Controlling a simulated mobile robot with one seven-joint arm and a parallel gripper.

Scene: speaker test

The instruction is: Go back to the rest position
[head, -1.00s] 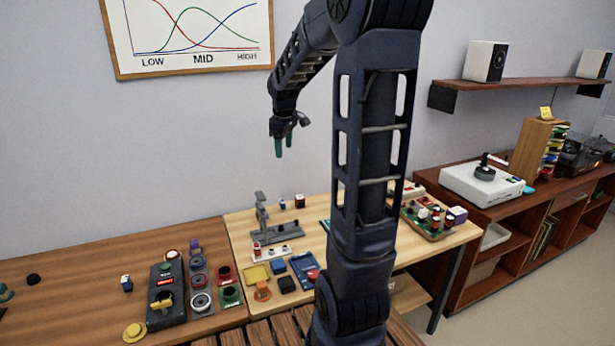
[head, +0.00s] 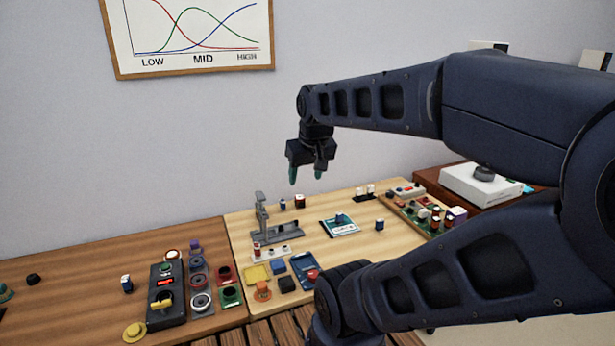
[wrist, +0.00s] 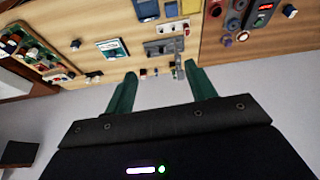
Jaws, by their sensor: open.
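My gripper (head: 306,174) hangs in the air above the back of the light wooden table (head: 385,238), with its fingers pointing down. Its two green fingertips are apart and nothing is between them. The wrist view also shows my open gripper (wrist: 163,90), with the table beyond the fingers. My arm is folded, with its links reaching in from the right side of the head view and hiding part of the table and the shelf unit.
Below my gripper stands a grey press-like stand (head: 263,220). A teal-and-white box (head: 339,228), a blue tray (head: 302,268) and a board of coloured parts (head: 418,215) lie on the table. A black control panel (head: 166,295) is at left. Air around my gripper is clear.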

